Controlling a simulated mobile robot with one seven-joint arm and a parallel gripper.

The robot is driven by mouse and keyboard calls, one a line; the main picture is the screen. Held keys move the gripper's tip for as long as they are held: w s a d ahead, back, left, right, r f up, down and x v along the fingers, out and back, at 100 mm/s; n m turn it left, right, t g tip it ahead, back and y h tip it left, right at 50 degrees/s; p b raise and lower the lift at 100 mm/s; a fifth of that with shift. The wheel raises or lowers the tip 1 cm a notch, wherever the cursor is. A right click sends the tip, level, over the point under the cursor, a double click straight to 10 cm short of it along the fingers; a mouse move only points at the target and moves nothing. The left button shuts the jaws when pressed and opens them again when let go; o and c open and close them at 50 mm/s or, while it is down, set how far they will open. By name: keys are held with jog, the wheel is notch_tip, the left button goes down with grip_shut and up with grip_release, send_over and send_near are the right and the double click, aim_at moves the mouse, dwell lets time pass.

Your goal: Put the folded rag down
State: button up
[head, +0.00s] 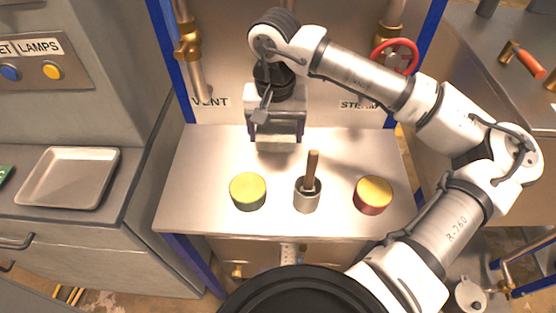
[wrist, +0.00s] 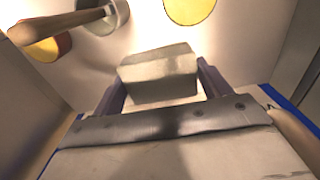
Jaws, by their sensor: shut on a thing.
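The folded rag (wrist: 158,72) is a pale grey-beige block in the wrist view, between the two dark fingers of my gripper (wrist: 160,85). My gripper is shut on it. In the head view my gripper (head: 276,138) points down over the back middle of the metal bench top (head: 190,190). The rag shows there only as a small pale block at the fingers, partly hidden by the gripper. I cannot tell whether its underside touches the bench.
Along the bench front stand a yellow-topped tin (head: 248,191), a metal pot (head: 307,197) with an upright wooden handle (head: 313,165), and a red tin with a yellow top (head: 373,195). An empty tray (head: 68,178) lies on the left counter. Pipes and a red wheel (head: 395,55) are behind.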

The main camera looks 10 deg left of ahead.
aim_at(276, 174)
notch_tip(276, 174, down, 12)
jog(key=shift+r+p, duration=0.2)
jog(key=shift+p, duration=0.95)
jog(key=o, duration=1)
jog(key=shift+o, duration=0.2)
jog(key=shift+r, duration=0.1)
notch_tip(276, 174, up, 12)
jog(key=b, duration=0.3)
jog(key=shift+b, duration=0.3)
